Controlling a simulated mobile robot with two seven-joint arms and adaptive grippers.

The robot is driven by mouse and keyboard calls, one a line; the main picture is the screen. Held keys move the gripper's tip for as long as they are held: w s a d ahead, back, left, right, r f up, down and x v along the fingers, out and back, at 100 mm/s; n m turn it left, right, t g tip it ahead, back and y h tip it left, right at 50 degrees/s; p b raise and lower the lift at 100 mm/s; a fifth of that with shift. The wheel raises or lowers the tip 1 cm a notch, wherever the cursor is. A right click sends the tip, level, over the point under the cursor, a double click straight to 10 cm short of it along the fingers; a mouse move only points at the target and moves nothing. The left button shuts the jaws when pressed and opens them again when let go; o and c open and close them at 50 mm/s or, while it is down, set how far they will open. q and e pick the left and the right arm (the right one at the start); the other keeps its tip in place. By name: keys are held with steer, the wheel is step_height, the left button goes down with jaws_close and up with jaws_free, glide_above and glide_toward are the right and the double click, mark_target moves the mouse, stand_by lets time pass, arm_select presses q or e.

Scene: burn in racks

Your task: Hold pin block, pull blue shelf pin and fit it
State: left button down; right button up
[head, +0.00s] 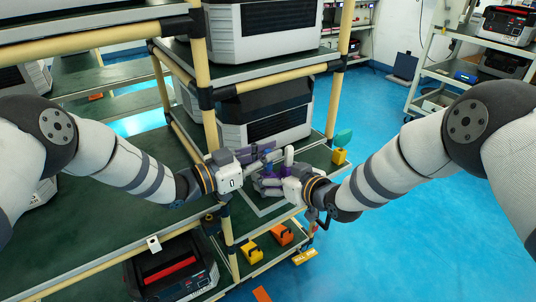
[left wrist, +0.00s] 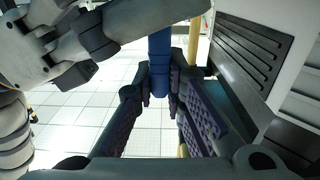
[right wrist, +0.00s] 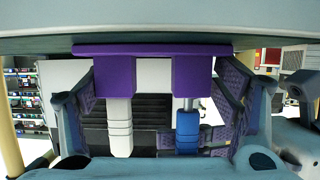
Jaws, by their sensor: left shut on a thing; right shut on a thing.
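A purple pin block (right wrist: 152,62) spans between the fingers of my right gripper (right wrist: 155,110), which is shut on it. A white pin (right wrist: 119,125) and a blue shelf pin (right wrist: 188,130) stand side by side in the block. A short grey shank shows between the blue part and the block. My left gripper (left wrist: 160,85) is shut on the blue pin, which also shows in the left wrist view (left wrist: 159,55).
A rack with tan posts (head: 203,75) and green shelves stands close to both grippers. A grey power unit (head: 262,115) sits behind them. Yellow (head: 251,253) and orange (head: 281,234) blocks lie on the lower shelf. Blue floor (head: 375,130) is open at the right.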

arm_select(q)
steer(key=shift+r, duration=0.1)
stand_by(0.3)
steer(key=shift+r, duration=1.7)
arm_select(e)
steer(key=o, duration=1.1)
